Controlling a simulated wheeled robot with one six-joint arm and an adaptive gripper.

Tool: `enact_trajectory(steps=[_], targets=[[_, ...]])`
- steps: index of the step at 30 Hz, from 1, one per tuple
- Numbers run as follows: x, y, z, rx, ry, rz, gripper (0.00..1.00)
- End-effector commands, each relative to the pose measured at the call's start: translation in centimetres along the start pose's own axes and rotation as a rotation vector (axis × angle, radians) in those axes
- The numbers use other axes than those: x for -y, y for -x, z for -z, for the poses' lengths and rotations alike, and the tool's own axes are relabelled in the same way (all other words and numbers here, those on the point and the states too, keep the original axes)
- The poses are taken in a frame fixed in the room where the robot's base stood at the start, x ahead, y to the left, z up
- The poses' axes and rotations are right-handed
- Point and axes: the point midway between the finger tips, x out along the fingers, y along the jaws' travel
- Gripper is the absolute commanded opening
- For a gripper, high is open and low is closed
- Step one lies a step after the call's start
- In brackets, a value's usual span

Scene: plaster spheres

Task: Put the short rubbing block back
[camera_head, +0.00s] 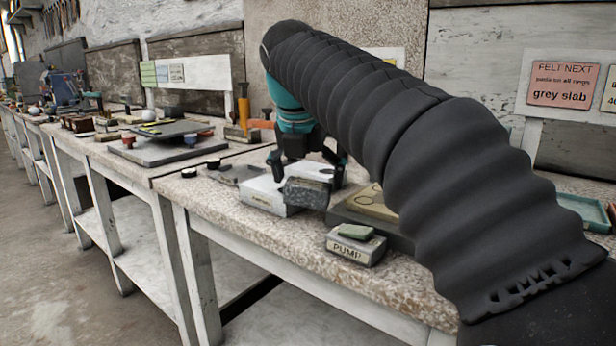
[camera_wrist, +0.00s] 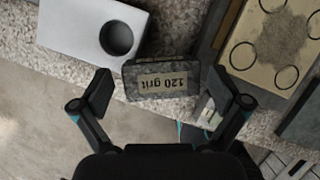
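A short dark grey rubbing block (camera_head: 307,193) with a paper label is beside a white block with a round hole (camera_head: 262,197) on the speckled bench. In the wrist view the label on the rubbing block (camera_wrist: 160,68) reads "120 grit" upside down. The white block (camera_wrist: 82,28) is at the upper left there. My gripper (camera_head: 308,168) is over the rubbing block, one finger to each side. In the wrist view my gripper (camera_wrist: 168,90) is open, with gaps between its fingers and the block's ends. I cannot tell the fingertips' exact height against the block.
A dark tray with a tan ringed plate (camera_head: 370,203) lies right of the rubbing block. A box marked PUMP (camera_head: 352,250) with a green pad stands at the bench's front edge. Small dark round pieces (camera_head: 189,172) lie to the left. A sign (camera_head: 563,84) reads "FELT NEXT".

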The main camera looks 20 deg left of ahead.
Motion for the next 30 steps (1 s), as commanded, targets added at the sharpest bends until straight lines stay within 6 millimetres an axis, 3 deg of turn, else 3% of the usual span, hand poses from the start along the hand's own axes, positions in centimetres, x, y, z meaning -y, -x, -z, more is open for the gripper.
enact_trajectory(steps=[8, 13, 24, 30], targets=[[0.0, 0.1, 0.0, 0.000, 0.000, 0.000, 1.00], [-0.1, 1.4, -0.6, 0.001, -0.001, -0.001, 1.00], [-0.1, 9.1, -0.7, 0.001, 0.001, -0.002, 1.00], [-0.1, 11.6, -0.5, 0.001, 0.001, 0.000, 1.00]])
